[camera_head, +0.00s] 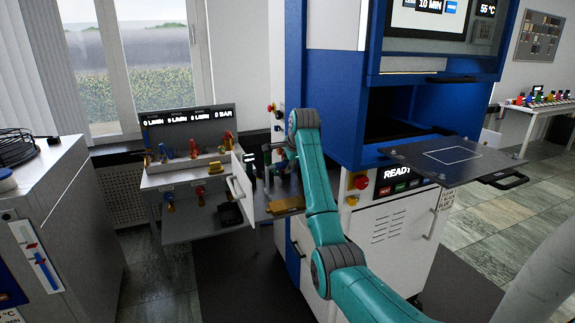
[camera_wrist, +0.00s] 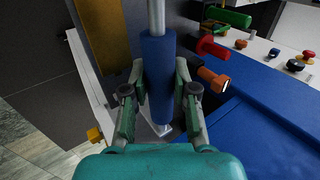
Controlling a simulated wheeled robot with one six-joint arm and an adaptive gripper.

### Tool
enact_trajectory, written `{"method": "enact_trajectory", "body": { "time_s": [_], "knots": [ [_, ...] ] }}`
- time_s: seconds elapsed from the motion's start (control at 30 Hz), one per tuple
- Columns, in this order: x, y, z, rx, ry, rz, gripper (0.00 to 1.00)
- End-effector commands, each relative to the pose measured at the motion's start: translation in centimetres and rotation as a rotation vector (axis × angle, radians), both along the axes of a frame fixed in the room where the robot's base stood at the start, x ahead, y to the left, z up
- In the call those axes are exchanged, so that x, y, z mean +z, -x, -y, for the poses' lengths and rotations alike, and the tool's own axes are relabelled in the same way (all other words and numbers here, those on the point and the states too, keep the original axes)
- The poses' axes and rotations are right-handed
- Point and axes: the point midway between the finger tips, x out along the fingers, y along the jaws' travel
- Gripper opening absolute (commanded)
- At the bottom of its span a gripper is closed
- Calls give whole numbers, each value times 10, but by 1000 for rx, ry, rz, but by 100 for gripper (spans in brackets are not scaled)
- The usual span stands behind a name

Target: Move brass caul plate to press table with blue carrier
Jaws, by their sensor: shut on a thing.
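My gripper (camera_wrist: 157,95) is shut around the blue grip (camera_wrist: 158,70) of the carrier in the wrist view. A bare metal rod (camera_wrist: 156,14) runs out of the far end of this grip. A brass plate (camera_wrist: 98,38) lies to the left of the grip on a dark surface, apart from my fingers. In the head view the brass plate (camera_head: 285,204) shows left of my arm. The press table (camera_head: 452,162), a dark slab with a white outlined rectangle, juts from the blue press and is empty. The carrier's far end is hidden.
The blue press (camera_head: 338,100) stands right of my arm, with a "READY" panel (camera_head: 398,174). A bench with gauges and coloured valves (camera_head: 190,160) is at left. In the wrist view, red and orange knobs (camera_wrist: 213,78) sit close right of the grip.

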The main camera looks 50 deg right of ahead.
Motion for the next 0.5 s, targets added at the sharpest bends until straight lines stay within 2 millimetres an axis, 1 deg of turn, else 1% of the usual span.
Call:
{"method": "enact_trajectory", "body": {
  "time_s": [0.07, 0.27, 0.5],
  "knots": [
    [1, 0, 0, -1, 2, 2, 0],
    [-7, 0, 0, 0, 3, 3, 0],
    [-25, 0, 0, 0, 2, 1, 0]
  ]
}}
